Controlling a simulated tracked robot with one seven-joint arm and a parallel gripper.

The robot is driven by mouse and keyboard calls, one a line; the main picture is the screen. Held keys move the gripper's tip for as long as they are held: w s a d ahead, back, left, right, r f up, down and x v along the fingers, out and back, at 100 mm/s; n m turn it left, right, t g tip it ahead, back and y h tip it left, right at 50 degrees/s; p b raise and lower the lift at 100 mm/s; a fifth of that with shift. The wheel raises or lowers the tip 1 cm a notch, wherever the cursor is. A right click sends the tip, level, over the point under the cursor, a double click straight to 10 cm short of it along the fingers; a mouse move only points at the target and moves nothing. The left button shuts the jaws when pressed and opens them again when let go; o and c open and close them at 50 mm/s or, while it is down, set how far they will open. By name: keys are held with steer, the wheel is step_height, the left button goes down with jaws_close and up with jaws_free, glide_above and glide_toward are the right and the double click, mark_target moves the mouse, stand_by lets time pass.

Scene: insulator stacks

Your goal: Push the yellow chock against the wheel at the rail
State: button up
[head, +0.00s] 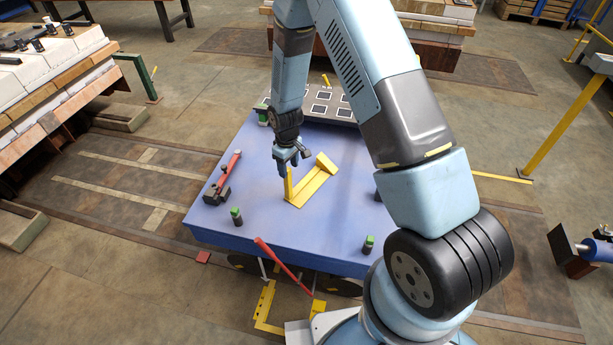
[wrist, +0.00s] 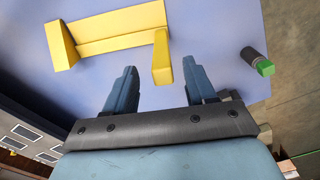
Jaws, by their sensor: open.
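A yellow chock piece (head: 312,187) lies on the blue deck, with a wedge-like block at its far right end and an upright post at its near left end. In the wrist view the yellow piece (wrist: 112,38) shows its wedge at left and its post at right. My gripper (head: 286,168) points down, close to the top of the post. In the wrist view my gripper (wrist: 160,65) is open and empty, with the post between the two fingertips in the picture. I cannot tell whether it touches. A dark wheel (head: 340,285) shows partly under the deck's front edge; no rail is clear.
The blue deck (head: 235,180) carries a red-handled tool (head: 228,175) at left and green-topped posts (head: 236,216) near its edges. A panel (head: 320,103) with dark squares stands at the back. A red bar (head: 284,264) and yellow parts (head: 265,305) are at the front.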

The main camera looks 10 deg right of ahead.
step_height(320, 180, down, 4)
steer(key=shift+f, duration=0.1)
steer(key=shift+d, duration=0.1)
jaws_close()
stand_by(0.5)
stand_by(0.9)
